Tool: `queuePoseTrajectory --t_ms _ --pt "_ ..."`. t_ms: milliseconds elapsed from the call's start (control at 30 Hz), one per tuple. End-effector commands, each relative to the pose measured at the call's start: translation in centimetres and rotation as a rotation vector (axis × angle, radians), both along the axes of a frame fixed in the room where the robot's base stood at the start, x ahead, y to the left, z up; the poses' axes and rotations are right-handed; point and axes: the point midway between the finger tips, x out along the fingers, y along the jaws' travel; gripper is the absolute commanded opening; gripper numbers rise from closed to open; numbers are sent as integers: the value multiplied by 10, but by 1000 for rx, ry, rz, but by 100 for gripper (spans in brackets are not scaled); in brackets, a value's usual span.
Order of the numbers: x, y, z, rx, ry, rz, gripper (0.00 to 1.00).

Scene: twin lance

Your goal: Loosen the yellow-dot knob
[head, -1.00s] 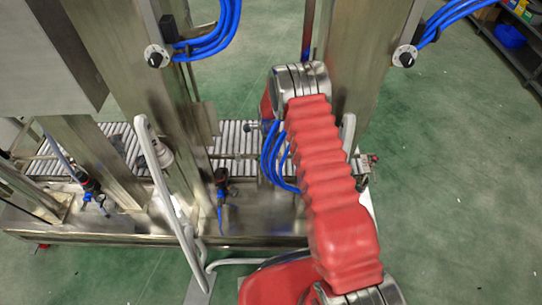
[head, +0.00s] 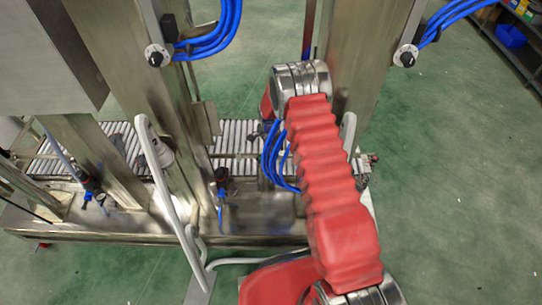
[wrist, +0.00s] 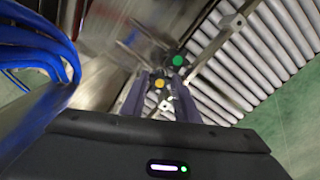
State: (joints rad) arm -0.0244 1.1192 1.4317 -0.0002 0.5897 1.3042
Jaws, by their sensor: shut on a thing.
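The yellow-dot knob (wrist: 160,84) shows in the middle of the wrist view as a dark knob with a yellow dot. My gripper (wrist: 159,76) has one dark finger on each side of it and is shut on it. A second knob with a green dot (wrist: 177,61) sits just beyond, up and to the right, outside the grip. In the head view my red arm reaches toward the conveyor. I cannot make out the jaws or the yellow-dot knob there.
A roller conveyor (head: 236,137) runs behind the knobs, and its rollers (wrist: 235,65) fill the right of the wrist view. Steel posts (head: 372,70) stand on both sides of my arm. Blue hoses (wrist: 30,50) lie close at left. Green floor is open at right.

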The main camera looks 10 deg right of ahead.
Motion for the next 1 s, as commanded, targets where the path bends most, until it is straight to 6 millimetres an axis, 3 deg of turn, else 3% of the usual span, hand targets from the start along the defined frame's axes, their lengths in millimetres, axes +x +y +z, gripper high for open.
queuePoseTrajectory --t_ms 333,367,600,1000 --pt "-1 3 0 2 2 3 6" --pt "-1 3 0 2 2 2 30" --pt "0 1 0 1 1 1 47" --pt "0 0 6 0 0 1 47"
